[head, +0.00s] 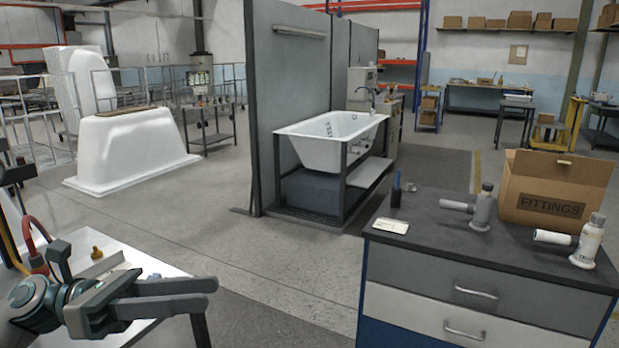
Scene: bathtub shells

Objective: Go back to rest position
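My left gripper (207,293) is at the lower left, in front of and partly over a white-topped table (170,262). Its two dark fingers point right and lie close together; from this angle I cannot tell whether they are shut or slightly apart. I see nothing held between them. My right gripper is not in view.
A dark-topped drawer cabinet (470,265) at right bears a FITTINGS box (555,190), two grey-and-white tools and small items. A white bathtub (330,140) rests on a dark stand by a grey partition (290,70). A white tub shell (130,150) stands far left. The middle floor is clear.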

